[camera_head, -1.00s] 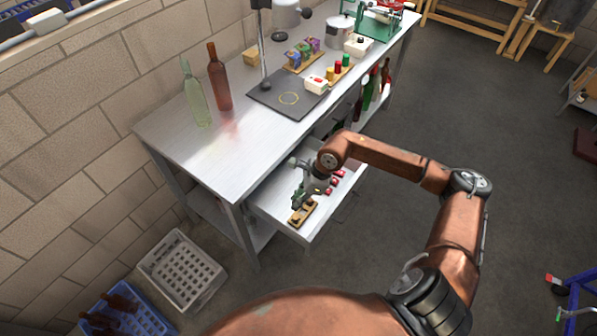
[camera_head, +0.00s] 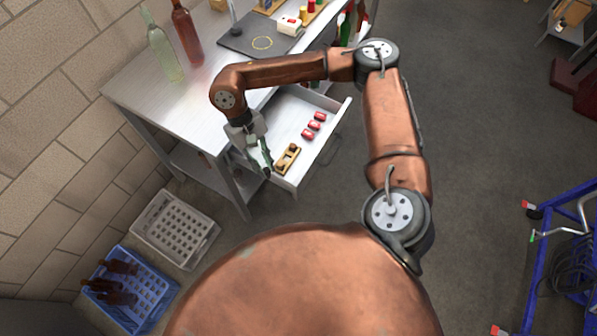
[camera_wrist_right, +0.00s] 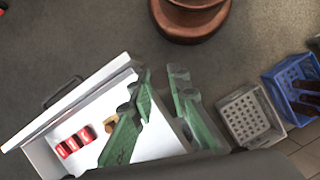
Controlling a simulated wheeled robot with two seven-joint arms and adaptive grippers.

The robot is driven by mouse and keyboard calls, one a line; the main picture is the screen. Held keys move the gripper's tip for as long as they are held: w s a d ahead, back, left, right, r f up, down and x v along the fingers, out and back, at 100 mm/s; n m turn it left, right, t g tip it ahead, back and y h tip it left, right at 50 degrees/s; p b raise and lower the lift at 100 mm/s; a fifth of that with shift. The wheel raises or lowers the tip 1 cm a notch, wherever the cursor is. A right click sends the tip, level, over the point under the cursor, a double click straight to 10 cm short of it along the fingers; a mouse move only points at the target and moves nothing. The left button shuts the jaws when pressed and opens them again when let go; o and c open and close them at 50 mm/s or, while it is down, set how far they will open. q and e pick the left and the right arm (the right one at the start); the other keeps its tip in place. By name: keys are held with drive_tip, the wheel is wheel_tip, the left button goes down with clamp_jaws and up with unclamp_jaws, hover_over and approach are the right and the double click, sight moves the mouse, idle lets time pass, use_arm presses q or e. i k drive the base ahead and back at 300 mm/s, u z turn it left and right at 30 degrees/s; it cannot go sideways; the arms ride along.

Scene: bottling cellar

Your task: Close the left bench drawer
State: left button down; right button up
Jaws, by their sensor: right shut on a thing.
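The left bench drawer (camera_head: 334,128) is white and stands pulled out from the bench's near end. It holds several red items (camera_head: 314,127) and a wooden block (camera_head: 288,158). My right gripper (camera_head: 263,163) is at the drawer's left side, pointing down. The exact contact is partly hidden by the fingers. My left gripper is out of view.
The bench top (camera_head: 160,100) carries bottles and a dark mat (camera_head: 240,45). A grey crate (camera_head: 176,228) and a blue crate (camera_head: 130,290) with brown bottles stand on the floor at left. A blue metal frame (camera_head: 560,225) is at right. Floor before the drawer front is clear.

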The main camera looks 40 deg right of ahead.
sight(290, 109)
drive_tip(key=u, duration=1.85)
drive_tip(key=k, duration=1.15)
drive_tip(key=z, duration=1.9)
